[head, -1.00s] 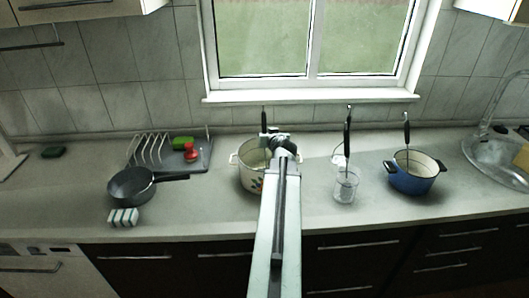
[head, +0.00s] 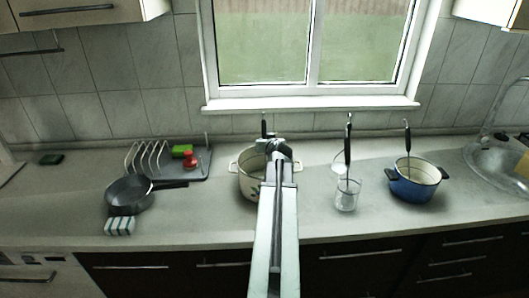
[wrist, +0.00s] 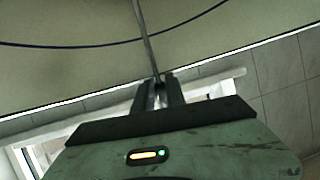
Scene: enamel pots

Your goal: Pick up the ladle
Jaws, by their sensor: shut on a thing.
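The ladle shows as a dark upright handle (head: 264,130) rising from the white enamel pot (head: 246,187). In the wrist view its thin metal stem (wrist: 145,35) runs from between my fingers toward the pot's pale inside, bounded by a dark blue rim line. My gripper (head: 268,147) is over the pot, and in the wrist view its fingers (wrist: 158,92) are shut on the stem. The ladle's bowl is hidden. My arm covers part of the pot.
A glass (head: 347,196) with black-handled utensils and a blue pot (head: 413,187) with another utensil stand to the right. A frying pan (head: 130,195), striped sponge (head: 119,226) and dish rack (head: 180,168) are to the left. The window sill (head: 310,104) is behind.

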